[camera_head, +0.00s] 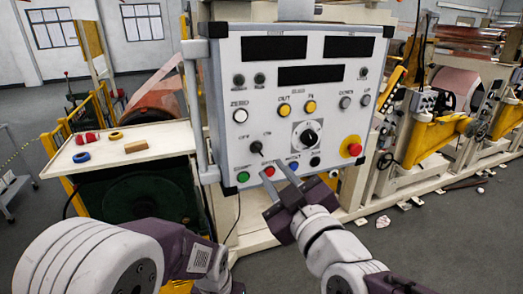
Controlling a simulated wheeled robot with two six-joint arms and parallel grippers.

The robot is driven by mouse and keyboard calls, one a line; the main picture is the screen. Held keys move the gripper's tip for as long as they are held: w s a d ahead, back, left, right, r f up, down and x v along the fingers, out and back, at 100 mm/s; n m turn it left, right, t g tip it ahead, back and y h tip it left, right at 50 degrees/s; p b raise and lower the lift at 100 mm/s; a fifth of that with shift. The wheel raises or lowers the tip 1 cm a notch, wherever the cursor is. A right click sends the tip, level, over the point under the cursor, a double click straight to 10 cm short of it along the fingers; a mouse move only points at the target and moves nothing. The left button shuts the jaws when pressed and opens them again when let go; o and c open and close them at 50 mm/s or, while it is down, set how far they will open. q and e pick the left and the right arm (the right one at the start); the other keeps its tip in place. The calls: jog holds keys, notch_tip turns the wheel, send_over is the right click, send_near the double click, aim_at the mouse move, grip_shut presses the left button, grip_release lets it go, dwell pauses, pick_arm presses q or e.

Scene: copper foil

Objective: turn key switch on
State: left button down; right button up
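The control panel (222,105) stands in front of me. The key switch (256,147) is a small dark knob on its lower left part, between an OFF mark on the left and an ON mark on the right; its exact angle is too small to tell. My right gripper (273,172) is open and empty, its two grey fingers apart. Its tips are below and slightly right of the key switch, over the row of push buttons; I cannot tell if they touch the panel. My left arm is low on the left, and its gripper fingers do not show.
Near the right gripper are a green button (242,177), a blue button (294,166), a large black dial (309,137) and a red emergency stop (354,149). A white table (113,159) with tape rolls stands left. Machinery (450,135) fills the right.

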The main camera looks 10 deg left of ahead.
aim_at(261, 154)
jog(key=p+x, duration=0.2)
jog(key=x, duration=0.7)
jog(key=shift+p, duration=0.3)
jog(key=shift+d, duration=0.15)
grip_shut()
